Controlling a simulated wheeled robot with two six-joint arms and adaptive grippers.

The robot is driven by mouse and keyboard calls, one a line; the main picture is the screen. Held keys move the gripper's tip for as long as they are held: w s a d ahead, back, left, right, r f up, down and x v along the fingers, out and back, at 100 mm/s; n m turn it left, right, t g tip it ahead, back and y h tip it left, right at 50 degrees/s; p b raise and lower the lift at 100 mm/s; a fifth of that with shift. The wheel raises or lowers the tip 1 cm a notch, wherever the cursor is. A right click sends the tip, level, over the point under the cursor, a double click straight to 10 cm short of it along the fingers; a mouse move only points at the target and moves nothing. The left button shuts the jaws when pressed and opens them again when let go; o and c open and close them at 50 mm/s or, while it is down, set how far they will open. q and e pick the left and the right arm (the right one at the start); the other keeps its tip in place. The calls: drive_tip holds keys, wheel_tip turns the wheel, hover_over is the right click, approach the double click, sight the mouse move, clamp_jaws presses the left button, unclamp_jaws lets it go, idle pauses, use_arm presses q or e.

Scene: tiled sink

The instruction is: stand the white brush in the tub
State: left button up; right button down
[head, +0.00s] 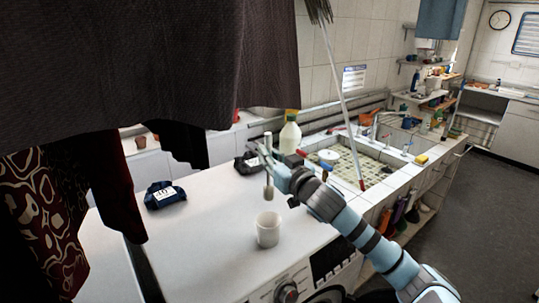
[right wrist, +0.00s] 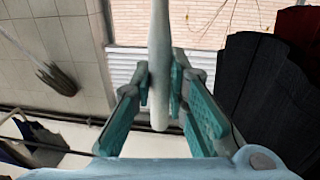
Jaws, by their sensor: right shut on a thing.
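My right gripper (head: 262,160) is shut on the white brush (head: 268,188) and holds it roughly upright above the white worktop. The thicker lower end of the brush hangs a little above the rim of the white tub (head: 268,236), apart from it. The tub stands upright on the worktop above the washing machine. In the right wrist view the pale handle of the brush (right wrist: 160,50) runs between the teal pads of my gripper (right wrist: 160,85). The inside of the tub is mostly hidden. My left gripper is not in view.
Dark cloth (head: 150,60) hangs over the upper left. A dark blue labelled packet (head: 165,196) lies left on the worktop (head: 205,235). A pale bottle (head: 290,137) and a black object (head: 247,163) stand behind. The tiled sink (head: 375,165) is at the right.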

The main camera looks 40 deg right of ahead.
drive_tip(key=shift+s+f+b, duration=0.1)
drive_tip(key=shift+f+b, duration=0.3)
drive_tip(key=shift+f, duration=0.2)
drive_tip(key=b, duration=0.5)
hover_over(271, 197)
drive_tip(key=f, duration=0.5)
drive_tip(key=shift+w+f, duration=0.1)
drive_tip(key=shift+w, duration=0.3)
drive_tip(key=shift+f+b, duration=2.2)
drive_tip(key=shift+f, duration=1.05)
drive_tip(key=c, duration=1.5)
unclamp_jaws()
drive_tip(key=shift+s, duration=0.15)
